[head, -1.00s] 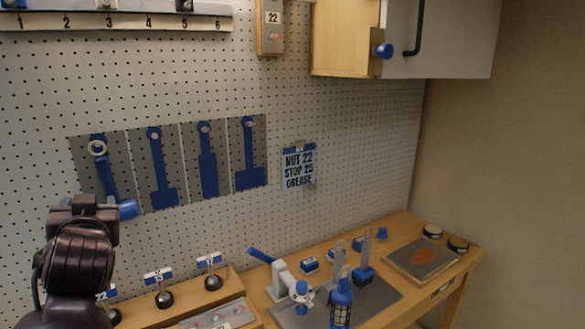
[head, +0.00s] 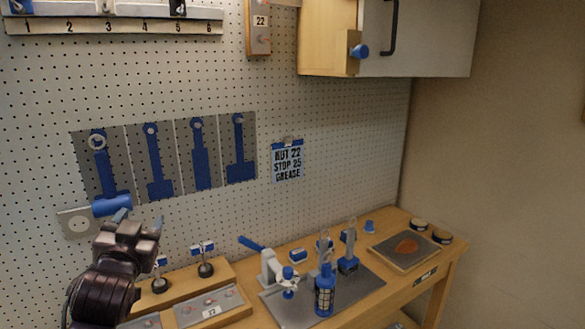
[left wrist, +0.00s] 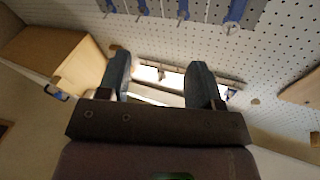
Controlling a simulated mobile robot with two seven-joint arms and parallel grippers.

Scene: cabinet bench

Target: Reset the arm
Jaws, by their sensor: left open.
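My left gripper (head: 140,226) is in the lower left of the head view, in front of the pegboard. Its two fingers are apart with nothing between them. In the left wrist view the open fingers (left wrist: 158,85) point away over a blurred background of pegboard and cabinet. A blue cylinder-shaped handle (head: 112,206) on the pegboard shows just behind and above the gripper; I cannot tell the gap between them. My right gripper is not in view.
Blue tools hang on a grey panel (head: 218,160) on the pegboard. The bench (head: 352,312) holds a grey vise-like tool (head: 270,268), a blue bottle (head: 325,290) and a tray (head: 385,252). A wall cabinet (head: 430,40) hangs upper right.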

